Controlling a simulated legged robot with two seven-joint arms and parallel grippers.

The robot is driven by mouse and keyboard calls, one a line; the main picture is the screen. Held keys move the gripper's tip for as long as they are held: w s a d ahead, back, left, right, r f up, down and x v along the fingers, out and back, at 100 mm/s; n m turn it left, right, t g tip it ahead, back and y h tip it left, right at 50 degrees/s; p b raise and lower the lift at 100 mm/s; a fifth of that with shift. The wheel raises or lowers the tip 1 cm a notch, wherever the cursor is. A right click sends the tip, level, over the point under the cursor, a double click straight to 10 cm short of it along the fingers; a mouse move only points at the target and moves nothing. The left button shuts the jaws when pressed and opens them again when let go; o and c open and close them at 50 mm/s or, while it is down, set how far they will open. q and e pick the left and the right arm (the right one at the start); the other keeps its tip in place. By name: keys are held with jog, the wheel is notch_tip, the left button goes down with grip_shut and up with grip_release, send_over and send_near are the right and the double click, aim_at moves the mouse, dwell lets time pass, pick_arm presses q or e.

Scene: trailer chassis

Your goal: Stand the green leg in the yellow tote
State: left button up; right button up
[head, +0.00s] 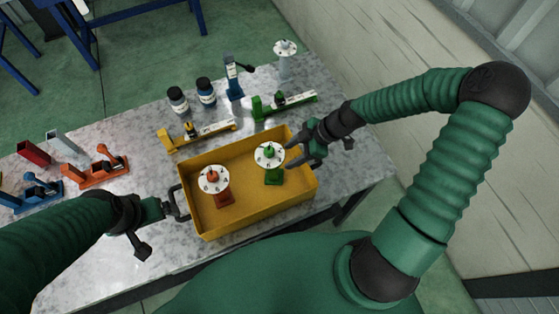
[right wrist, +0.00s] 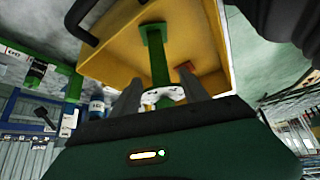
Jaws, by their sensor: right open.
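The yellow tote (head: 245,222) sits on the table near its front edge. The green leg (head: 274,177) stands upright inside it on the right, its round white plate on top. In the right wrist view the green leg (right wrist: 158,58) shows with its white plate close to the fingers. My right gripper (head: 295,154) is open beside the plate at the tote's right side; it also shows in the right wrist view (right wrist: 163,92). My left gripper (head: 170,208) is at the tote's left handle; whether it grips the handle is unclear.
An orange leg (head: 221,196) with a white plate stands in the tote's left half. Behind the tote are a yellow jack (head: 205,134), a green jack (head: 285,104), a blue jack (head: 233,80) and two dark bottles (head: 178,99). Orange and blue jacks lie at left.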

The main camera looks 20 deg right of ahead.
jog(key=s+d+r, duration=0.1)
jog(key=d+r, duration=0.3)
jog(key=d, duration=0.1)
jog(key=s+a+r+m+h, duration=0.5)
jog(key=s+m+h, duration=0.25)
jog(key=m, duration=0.65)
pick_arm(q)
notch_tip(320, 180, down, 8)
jog(key=d+b, duration=0.1)
jog(key=b, duration=0.7)
jog(key=shift+d+f, duration=0.25)
jog(key=shift+d, duration=0.15)
pick_arm(e)
jog(key=s+x, duration=0.1)
jog(key=x, duration=0.7)
jog(key=shift+s+f+y, duration=0.25)
jog(key=shift+s+y, duration=0.1)
jog(key=shift+y, duration=0.1)
